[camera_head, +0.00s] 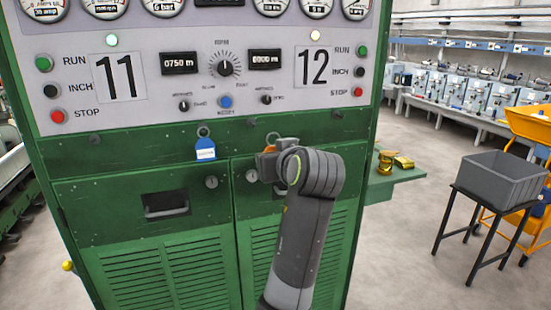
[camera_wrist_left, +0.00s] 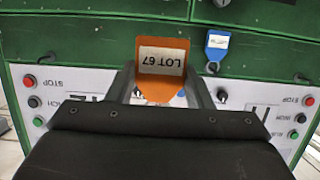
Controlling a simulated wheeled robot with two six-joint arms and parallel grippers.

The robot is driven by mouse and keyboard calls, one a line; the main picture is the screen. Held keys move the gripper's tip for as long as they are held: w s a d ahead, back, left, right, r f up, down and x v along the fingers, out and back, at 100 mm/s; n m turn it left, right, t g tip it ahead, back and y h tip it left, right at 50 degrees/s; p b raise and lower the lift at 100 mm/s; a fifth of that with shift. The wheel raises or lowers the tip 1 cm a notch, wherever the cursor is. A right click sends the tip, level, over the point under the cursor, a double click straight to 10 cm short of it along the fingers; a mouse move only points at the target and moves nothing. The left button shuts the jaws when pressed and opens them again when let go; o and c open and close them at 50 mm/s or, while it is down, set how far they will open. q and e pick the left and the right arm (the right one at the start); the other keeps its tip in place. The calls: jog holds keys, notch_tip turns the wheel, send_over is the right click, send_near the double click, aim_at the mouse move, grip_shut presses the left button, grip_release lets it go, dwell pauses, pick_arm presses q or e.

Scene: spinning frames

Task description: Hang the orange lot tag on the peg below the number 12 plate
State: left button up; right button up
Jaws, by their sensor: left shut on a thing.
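My left gripper (camera_head: 268,155) is shut on the orange lot tag (camera_head: 271,149), in front of the green cabinet's upper edge. A ring shows above the tag in the head view. The number 12 plate (camera_head: 314,67) is on the panel's right. A small dark peg (camera_head: 338,114) sticks out below it, bare, to the right of and above the held tag. My right gripper is not in view.
A blue tag (camera_head: 205,149) hangs by its ring left of my gripper. A bare peg (camera_head: 95,138) is below the number 11 plate (camera_head: 118,77); another (camera_head: 252,122) is near the middle. A green side shelf (camera_head: 392,182) holds brass-coloured parts. A grey bin (camera_head: 503,175) stands right.

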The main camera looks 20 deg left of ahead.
pick_arm(q)
jog(key=s+d+b, duration=0.4)
jog(key=s+b, duration=0.2)
jog(key=b, duration=0.2)
jog(key=shift+b, duration=0.4)
dwell(0.5)
jog(key=shift+s+r, duration=0.1)
dwell(0.4)
